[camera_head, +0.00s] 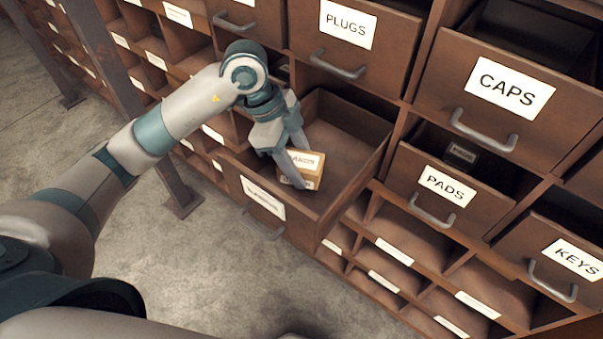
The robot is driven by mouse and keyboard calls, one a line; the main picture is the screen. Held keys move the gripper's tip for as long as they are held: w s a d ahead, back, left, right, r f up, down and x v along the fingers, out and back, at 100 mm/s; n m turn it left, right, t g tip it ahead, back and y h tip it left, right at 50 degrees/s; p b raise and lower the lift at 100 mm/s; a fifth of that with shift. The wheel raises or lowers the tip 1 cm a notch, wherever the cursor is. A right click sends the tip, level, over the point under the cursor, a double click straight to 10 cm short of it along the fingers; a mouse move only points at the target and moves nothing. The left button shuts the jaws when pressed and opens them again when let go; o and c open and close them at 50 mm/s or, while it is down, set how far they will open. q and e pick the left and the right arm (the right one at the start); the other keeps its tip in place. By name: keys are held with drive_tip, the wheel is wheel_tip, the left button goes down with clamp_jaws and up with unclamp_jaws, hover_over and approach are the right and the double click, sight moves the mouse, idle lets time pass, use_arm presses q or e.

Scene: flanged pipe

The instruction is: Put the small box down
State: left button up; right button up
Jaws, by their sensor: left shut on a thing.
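The small box (303,161) is tan cardboard with white labels, whose print is too small to read surely. My left gripper (297,170) is shut on it, with one finger across its front. The box is within the opening of a pulled-out brown drawer (345,188), near its left side. I cannot tell whether the box touches the drawer floor. The drawer's front label is angled and hard to read. My right gripper is not in view.
Drawers marked PLUGS (346,28), CAPS (509,86), PADS (447,186) and KEYS (577,258) surround it. The PADS drawer stands partly open with a dark box (461,155) inside. The open drawer's right part is clear. Bare floor (215,270) lies in front.

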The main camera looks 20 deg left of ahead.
use_arm(q)
drive_tip(key=shift+f, duration=0.3)
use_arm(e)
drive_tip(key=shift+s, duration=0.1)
use_arm(q)
wheel_tip(320, 180, down, 3)
drive_tip(key=shift+f, duration=0.4)
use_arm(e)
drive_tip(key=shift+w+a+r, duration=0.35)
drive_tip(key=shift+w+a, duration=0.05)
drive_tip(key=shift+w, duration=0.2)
use_arm(q)
drive_tip(key=shift+f, duration=0.1)
